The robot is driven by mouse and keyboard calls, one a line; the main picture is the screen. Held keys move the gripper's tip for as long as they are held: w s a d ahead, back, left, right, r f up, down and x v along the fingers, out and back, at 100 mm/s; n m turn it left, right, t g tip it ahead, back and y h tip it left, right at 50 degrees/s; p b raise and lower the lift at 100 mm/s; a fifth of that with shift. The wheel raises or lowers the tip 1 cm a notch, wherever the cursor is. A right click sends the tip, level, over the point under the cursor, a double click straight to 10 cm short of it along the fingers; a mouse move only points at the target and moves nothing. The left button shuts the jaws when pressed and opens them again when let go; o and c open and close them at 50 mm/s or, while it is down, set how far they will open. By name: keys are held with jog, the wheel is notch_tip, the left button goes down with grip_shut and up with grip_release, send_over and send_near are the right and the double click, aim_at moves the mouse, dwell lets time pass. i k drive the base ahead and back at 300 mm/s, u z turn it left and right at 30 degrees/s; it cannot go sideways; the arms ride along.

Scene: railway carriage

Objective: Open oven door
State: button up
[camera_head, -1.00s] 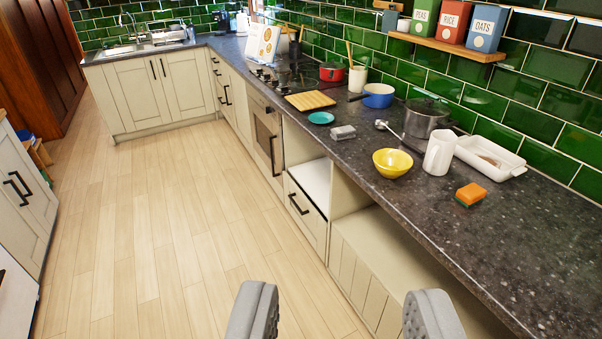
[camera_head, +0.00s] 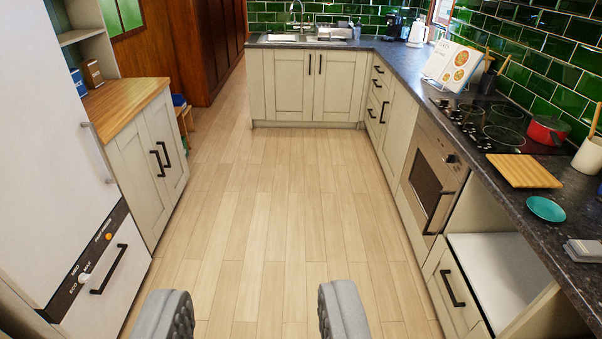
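The oven (camera_head: 428,182) is built in under the counter on the right side of the camera view. Its door (camera_head: 422,190) has a dark glass window, a beige frame and a dark bar handle (camera_head: 436,213) along its near side. The door looks shut. My gripper (camera_head: 252,310) shows at the bottom of the view with its two grey fingers wide apart and nothing between them. It is over the floor, to the left of the oven and nearer to me, and does not touch it.
The wooden floor (camera_head: 270,210) between the cabinet rows is clear. A white appliance (camera_head: 60,170) and a cabinet (camera_head: 150,150) stand on the left. The counter (camera_head: 520,200) carries a hob, a red pot (camera_head: 546,130) and a cutting board (camera_head: 523,171). An open compartment (camera_head: 500,265) lies nearer than the oven.

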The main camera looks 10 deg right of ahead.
aim_at(431, 189)
jog(key=i, duration=2.55)
jog(key=z, duration=0.95)
jog(key=i, duration=0.95)
jog(key=z, duration=0.5)
